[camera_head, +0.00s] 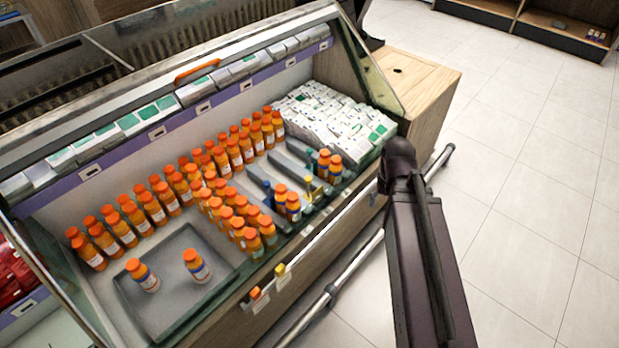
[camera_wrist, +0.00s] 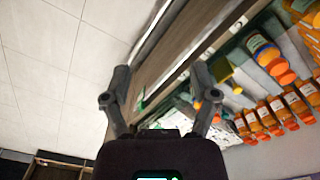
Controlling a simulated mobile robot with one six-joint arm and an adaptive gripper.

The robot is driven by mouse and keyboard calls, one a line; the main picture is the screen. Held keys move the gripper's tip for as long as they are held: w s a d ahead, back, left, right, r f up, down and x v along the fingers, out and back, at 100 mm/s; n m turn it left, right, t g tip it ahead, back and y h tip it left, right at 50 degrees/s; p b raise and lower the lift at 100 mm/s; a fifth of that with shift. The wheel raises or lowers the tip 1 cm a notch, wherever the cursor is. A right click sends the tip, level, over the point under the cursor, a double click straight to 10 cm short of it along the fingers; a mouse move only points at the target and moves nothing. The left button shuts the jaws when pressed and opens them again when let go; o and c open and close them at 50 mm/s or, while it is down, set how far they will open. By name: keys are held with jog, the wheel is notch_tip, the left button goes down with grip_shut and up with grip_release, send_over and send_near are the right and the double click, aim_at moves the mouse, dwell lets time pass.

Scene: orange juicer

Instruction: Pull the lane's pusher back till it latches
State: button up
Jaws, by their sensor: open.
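Grey lanes (camera_head: 290,168) run front to back in the chilled case, with orange-capped juice bottles (camera_head: 214,205) in rows. A small yellow piece (camera_head: 308,187), likely a pusher, stands in a right-hand lane near bottles, and a blue piece (camera_head: 268,188) stands in the lane left of it. In the wrist view a yellow piece (camera_wrist: 221,70) shows just right of my right finger, apart from it. My gripper (camera_wrist: 160,76) is open and empty, its fingers straddling the view of the case's front edge. In the head view I cannot make out its fingers beyond my dark arm. The latch cannot be made out.
A grey tray (camera_head: 225,267) with two bottles sits at front left. White cartons (camera_head: 335,118) fill the back right. A front rail (camera_head: 335,222) and a lower metal bar (camera_head: 352,262) run along the case. Tiled floor (camera_head: 535,190) is clear at right.

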jog(key=w+a+f+m+b, duration=0.1)
jog(key=w+a, duration=0.4)
jog(key=w, duration=0.2)
jog(key=w+a+f+b, duration=0.1)
jog(key=w+a+f, duration=0.1)
jog(key=w+a, duration=0.4)
jog(key=m+b, duration=0.2)
send_over(308, 178)
jog(key=f, duration=0.2)
jog(key=shift+r, duration=0.25)
jog(key=shift+f+b, duration=0.25)
jog(key=shift+b, duration=0.15)
notch_tip(308, 178, down, 13)
jog(key=b, duration=1.3)
jog(key=shift+f, duration=0.2)
grip_shut()
